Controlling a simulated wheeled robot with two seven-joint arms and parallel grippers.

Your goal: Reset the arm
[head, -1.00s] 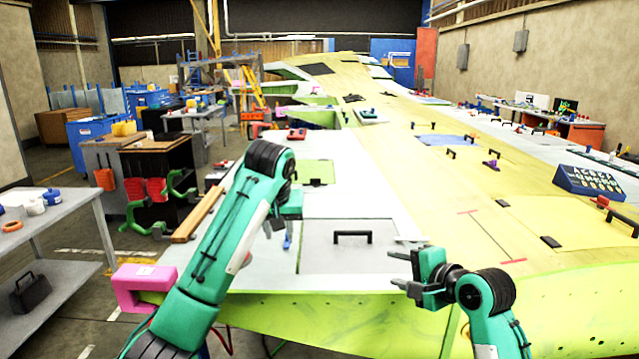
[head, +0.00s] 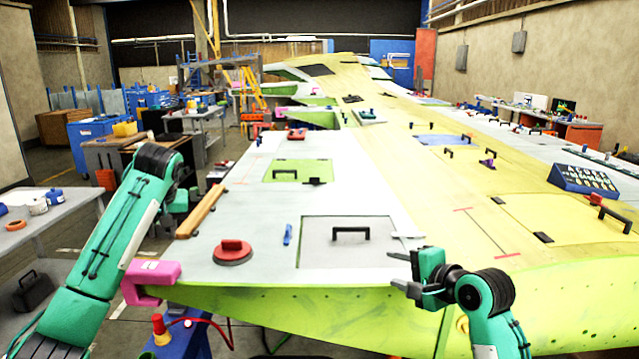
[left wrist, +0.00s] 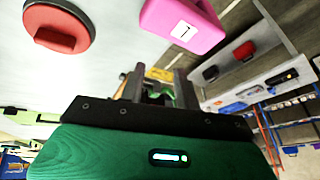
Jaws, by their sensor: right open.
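My left arm (head: 112,240) is bent at the left, off the wing's near left edge. Its hand is partly hidden behind its own links in the head view. In the left wrist view, my left gripper (left wrist: 160,80) has its two grey fingers apart with nothing seen between them. My right gripper (head: 397,271) is open and empty over the near edge of the wing, right of the grey panel with a black handle (head: 350,236).
A round red-handled part (head: 233,252), a blue tool (head: 288,234) and a wooden bar (head: 201,210) lie on the wing's near left. A pink clamp (head: 150,277) grips its corner. A grey table (head: 60,222) stands at far left.

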